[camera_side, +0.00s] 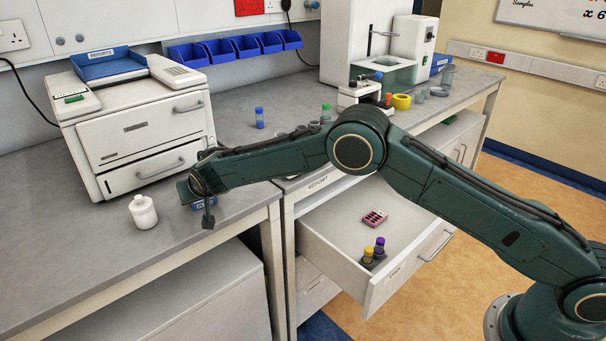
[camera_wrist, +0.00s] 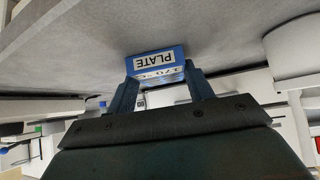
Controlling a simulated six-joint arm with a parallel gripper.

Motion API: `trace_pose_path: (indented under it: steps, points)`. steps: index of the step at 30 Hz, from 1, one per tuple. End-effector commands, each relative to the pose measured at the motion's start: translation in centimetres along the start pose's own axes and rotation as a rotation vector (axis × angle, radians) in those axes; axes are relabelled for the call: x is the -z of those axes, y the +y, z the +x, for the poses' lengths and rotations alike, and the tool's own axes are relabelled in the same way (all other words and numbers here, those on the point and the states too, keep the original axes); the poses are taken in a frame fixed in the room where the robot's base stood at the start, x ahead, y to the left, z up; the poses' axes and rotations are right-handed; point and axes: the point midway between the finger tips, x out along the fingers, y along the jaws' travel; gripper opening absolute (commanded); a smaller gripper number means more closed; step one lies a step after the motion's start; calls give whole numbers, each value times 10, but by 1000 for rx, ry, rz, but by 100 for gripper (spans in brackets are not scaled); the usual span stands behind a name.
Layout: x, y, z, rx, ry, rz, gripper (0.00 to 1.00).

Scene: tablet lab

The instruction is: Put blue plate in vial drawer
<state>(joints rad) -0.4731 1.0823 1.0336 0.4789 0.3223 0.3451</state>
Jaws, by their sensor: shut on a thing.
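The blue plate (camera_wrist: 172,54), a small blue block with a white label reading PLATE, sits between the two fingers of my gripper (camera_wrist: 161,80) in the wrist view. In the side view my gripper (camera_side: 207,212) is over the front edge of the left bench, shut on the blue plate (camera_side: 201,204), which is partly hidden by the fingers. I cannot tell whether the plate touches the bench. A drawer (camera_side: 335,247) under the right bench is pulled open.
A white bottle (camera_side: 143,212) stands on the left bench (camera_side: 60,250), left of my gripper. A white printer-like machine (camera_side: 140,130) stands behind. Vials with blue (camera_side: 260,118) and green (camera_side: 326,112) caps stand on the right bench. The drawer's middle has free room.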

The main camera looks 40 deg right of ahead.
Motion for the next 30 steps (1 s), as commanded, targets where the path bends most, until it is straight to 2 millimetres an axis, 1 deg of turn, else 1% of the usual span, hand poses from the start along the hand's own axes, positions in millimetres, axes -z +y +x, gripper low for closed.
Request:
trace_pose_path:
  steps: [8,14,19,23,30]
  points:
    - [2,0,-2,0,1,0,26]
    - [12,0,-11,1,3,1,26]
    - [29,-1,-28,2,4,2,26]
    - [46,-1,-45,3,3,2,26]
    - [85,-1,-84,3,5,3,26]
